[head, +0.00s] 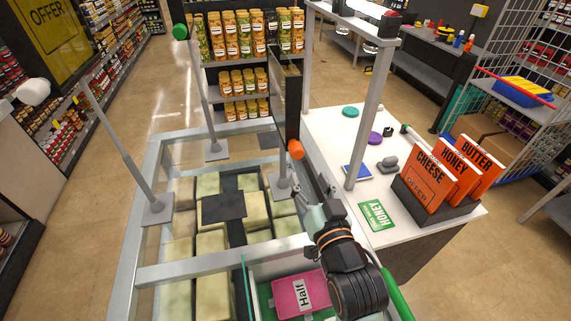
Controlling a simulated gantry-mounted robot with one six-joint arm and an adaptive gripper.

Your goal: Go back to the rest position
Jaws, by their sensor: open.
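My gripper (313,192) reaches up from the bottom centre of the head view, over the right edge of the glass-topped case, beside the white counter. Its fingers are apart and I see nothing between them. My dark wrist hides part of the case and the counter's near edge. A pink card reading "Half" (299,294) lies in the green-edged compartment left of my wrist. A green "Honey" card (376,214) lies flat on the white counter (333,132), right of my gripper.
Grey posts on flat feet, one foot at the left (157,210), stand on the case. An orange-tipped dark post (295,149) stands close above my gripper. A black holder (432,205) with orange Cheese, Honey and Butter signs is on the counter. Open floor lies left.

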